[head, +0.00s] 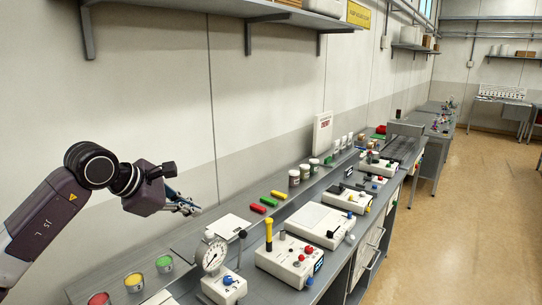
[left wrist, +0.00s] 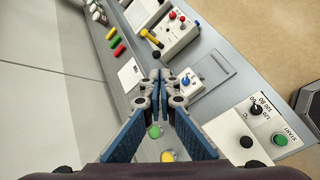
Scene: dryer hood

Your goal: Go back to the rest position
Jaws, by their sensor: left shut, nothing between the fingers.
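My left gripper (head: 187,207) is held above the back of the bench at the left of the head view. Its fingers also show in the left wrist view (left wrist: 163,78), close together with nothing between them. The gripper appears apart from all of these. My right gripper does not show in either view.
Red, yellow and green cups (head: 134,281) stand at the near left of the bench. White control boxes (head: 290,259) line its front. A wall shelf (head: 190,10) hangs above. The floor (head: 440,240) at the right is clear.

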